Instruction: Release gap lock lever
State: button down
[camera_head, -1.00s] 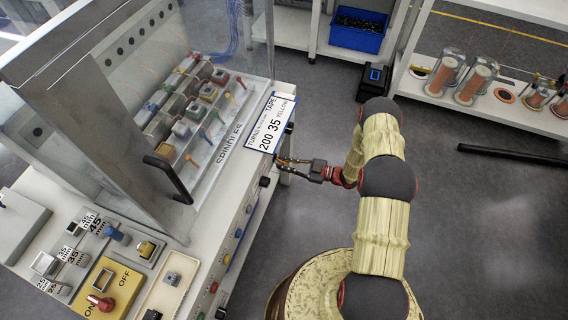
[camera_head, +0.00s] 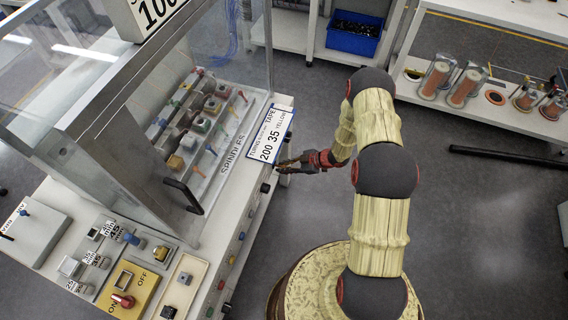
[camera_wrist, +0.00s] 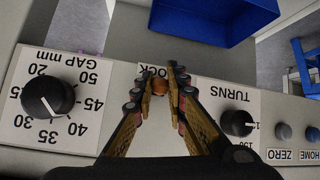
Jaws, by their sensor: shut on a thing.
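In the wrist view, a small brown-orange knob (camera_wrist: 160,87), which looks like the gap lock lever, stands at a partly covered label ending in "OCK" (camera_wrist: 150,70). It is between the GAP mm dial (camera_wrist: 48,97) and the TURNS dial (camera_wrist: 237,123). My gripper (camera_wrist: 161,84) is shut on this knob, with a fingertip on each side. The fingers hide part of the knob and the label. In the head view, my gripper (camera_head: 287,164) is at the front edge of the machine, beside the TURNS/TAPE sign (camera_head: 270,133); the knob cannot be made out there.
ZERO and HOME buttons (camera_wrist: 297,132) sit right of the TURNS dial. A clear-walled cabinet (camera_head: 130,110) with a black handle (camera_head: 184,195) stands on the machine. A blue bin (camera_head: 354,31) is on a shelf behind. The floor (camera_head: 470,220) right of my arm is mostly clear.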

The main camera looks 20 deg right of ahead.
jog(key=g+h+p, duration=0.1)
jog(key=p, duration=0.1)
jog(key=r+h+p, duration=0.1)
jog(key=p, duration=0.1)
jog(key=shift+w+a+r+g+h, duration=0.1)
jog(key=shift+a+r+g+h, duration=0.1)
jog(key=shift+r+g+h, duration=0.15)
jog(key=shift+a+g+h+p, duration=0.1)
jog(key=shift+g+h+p, duration=0.4)
jog(key=shift+p, duration=0.6)
jog(key=shift+f, duration=0.1)
jog(key=c, duration=1.7)
grip_release()
jog(key=shift+c, duration=0.2)
jog(key=shift+w, duration=0.1)
jog(key=v, duration=1.2)
